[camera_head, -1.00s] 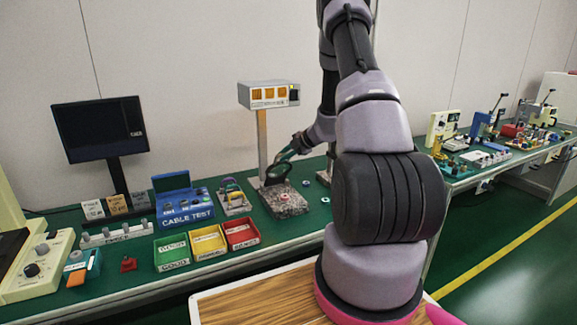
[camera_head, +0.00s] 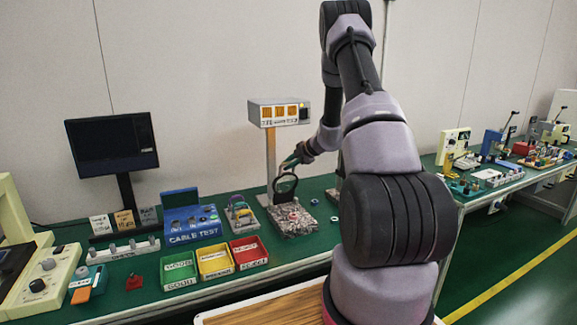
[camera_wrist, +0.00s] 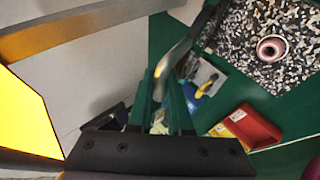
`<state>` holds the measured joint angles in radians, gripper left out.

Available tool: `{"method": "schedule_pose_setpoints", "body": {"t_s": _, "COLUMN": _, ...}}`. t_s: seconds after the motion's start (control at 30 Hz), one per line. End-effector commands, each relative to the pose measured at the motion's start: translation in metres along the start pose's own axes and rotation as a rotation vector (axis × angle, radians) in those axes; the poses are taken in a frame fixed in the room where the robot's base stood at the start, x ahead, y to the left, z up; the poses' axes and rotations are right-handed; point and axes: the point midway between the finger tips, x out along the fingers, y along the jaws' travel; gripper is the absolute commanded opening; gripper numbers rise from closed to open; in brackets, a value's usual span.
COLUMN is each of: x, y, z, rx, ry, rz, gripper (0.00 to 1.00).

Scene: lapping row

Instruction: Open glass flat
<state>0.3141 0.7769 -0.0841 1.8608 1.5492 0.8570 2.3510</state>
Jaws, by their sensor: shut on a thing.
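The glass flat shows as a dark round ring (camera_head: 285,188), standing raised near the back left of a speckled granite block (camera_head: 294,226). My gripper (camera_head: 291,162) is at the top of the ring. In the wrist view my green fingers (camera_wrist: 166,90) are shut on a thin grey curved rim (camera_wrist: 178,55), seen nearly edge-on. The granite block also shows there (camera_wrist: 245,62), with a small round red-and-white piece (camera_wrist: 270,48) lying on it, apart from the fingers. The glass inside the ring cannot be made out.
A post with a display box (camera_head: 279,112) stands close behind the block. Green, yellow and red bins (camera_head: 249,252), a cable test unit (camera_head: 190,217) and a monitor (camera_head: 111,144) are to the left. More fixtures stand on the bench at right.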

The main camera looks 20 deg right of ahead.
Motion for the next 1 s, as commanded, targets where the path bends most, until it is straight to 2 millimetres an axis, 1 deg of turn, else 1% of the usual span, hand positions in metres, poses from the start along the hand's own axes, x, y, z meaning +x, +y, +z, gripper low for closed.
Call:
{"method": "schedule_pose_setpoints", "body": {"t_s": 0.03, "x": 0.0, "y": 0.0, "z": -0.001, "rx": -0.001, "ry": 0.002, "rz": 0.0, "gripper": 0.0}}
{"method": "schedule_pose_setpoints", "body": {"t_s": 0.07, "x": 0.0, "y": 0.0, "z": -0.001, "rx": -0.001, "ry": 0.002, "rz": 0.0, "gripper": 0.29}}
{"method": "schedule_pose_setpoints", "body": {"t_s": 0.37, "x": 0.0, "y": 0.0, "z": -0.001, "rx": 0.0, "ry": 0.001, "rz": 0.0, "gripper": 0.3}}
{"method": "schedule_pose_setpoints", "body": {"t_s": 0.47, "x": -0.006, "y": 0.0, "z": 0.0, "rx": 0.0, "ry": 0.0, "rz": 0.0, "gripper": 0.3}}
{"method": "schedule_pose_setpoints", "body": {"t_s": 0.57, "x": -0.019, "y": 0.001, "z": 0.0, "rx": 0.0, "ry": -0.001, "rz": 0.001, "gripper": 0.3}}
{"method": "schedule_pose_setpoints", "body": {"t_s": 0.8, "x": -0.068, "y": 0.001, "z": 0.0, "rx": 0.0, "ry": -0.001, "rz": 0.002, "gripper": 0.3}}
{"method": "schedule_pose_setpoints", "body": {"t_s": 0.9, "x": -0.085, "y": 0.001, "z": 0.0, "rx": -0.001, "ry": 0.0, "rz": 0.001, "gripper": 0.3}}
{"method": "schedule_pose_setpoints", "body": {"t_s": 1.0, "x": -0.098, "y": 0.001, "z": 0.0, "rx": -0.001, "ry": 0.0, "rz": 0.002, "gripper": 0.3}}
